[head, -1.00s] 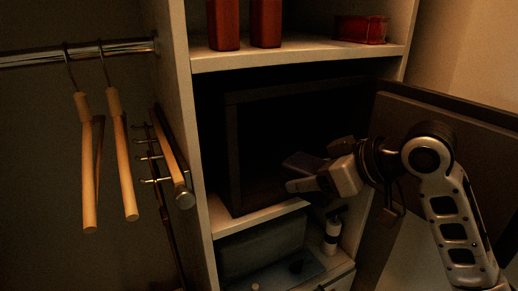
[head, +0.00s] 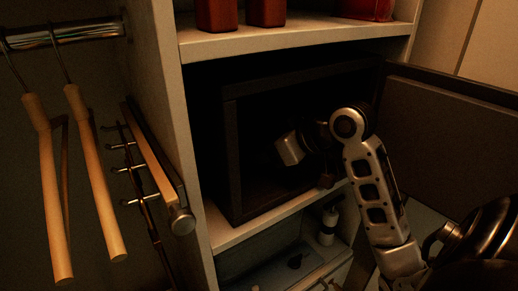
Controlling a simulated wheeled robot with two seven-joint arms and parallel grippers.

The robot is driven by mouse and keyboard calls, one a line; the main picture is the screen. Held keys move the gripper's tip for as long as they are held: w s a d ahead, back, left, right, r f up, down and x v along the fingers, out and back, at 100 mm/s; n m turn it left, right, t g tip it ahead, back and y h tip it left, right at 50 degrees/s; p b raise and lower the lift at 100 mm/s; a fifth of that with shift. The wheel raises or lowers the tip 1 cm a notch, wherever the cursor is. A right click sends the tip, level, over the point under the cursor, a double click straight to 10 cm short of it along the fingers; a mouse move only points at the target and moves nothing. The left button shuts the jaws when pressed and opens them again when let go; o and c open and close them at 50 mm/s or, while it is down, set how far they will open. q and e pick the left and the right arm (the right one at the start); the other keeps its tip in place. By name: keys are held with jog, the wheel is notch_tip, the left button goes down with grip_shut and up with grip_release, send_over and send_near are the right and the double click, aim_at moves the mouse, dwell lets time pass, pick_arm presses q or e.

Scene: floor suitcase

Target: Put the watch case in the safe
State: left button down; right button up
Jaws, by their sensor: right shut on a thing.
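The black safe (head: 233,160) sits in the middle compartment of the closet shelving. Its door (head: 450,135) stands open to the right. My right arm reaches through the opening. My right gripper (head: 284,151) is inside the dark safe, shut on the watch case. The watch case itself is hard to make out, lost in the dark interior and behind the gripper. I cannot tell whether it touches the safe's floor. My left gripper is not in view.
Red boxes (head: 216,14) stand on the shelf above the safe. A grey bin (head: 262,258) and a small white bottle (head: 328,225) are below. On the left, wooden hangers (head: 98,170) hang from a metal rail (head: 65,33) beside a hook rack (head: 152,155).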

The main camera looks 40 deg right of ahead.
jog(key=shift+f, duration=0.15)
jog(key=o, duration=1.2)
jog(key=shift+r, duration=0.2)
jog(key=shift+s+d+r, duration=0.1)
jog(key=shift+s, duration=0.1)
jog(key=v, duration=1.1)
jog(key=shift+s+b, duration=0.2)
jog(key=shift+b, duration=0.1)
jog(key=shift+r, duration=0.1)
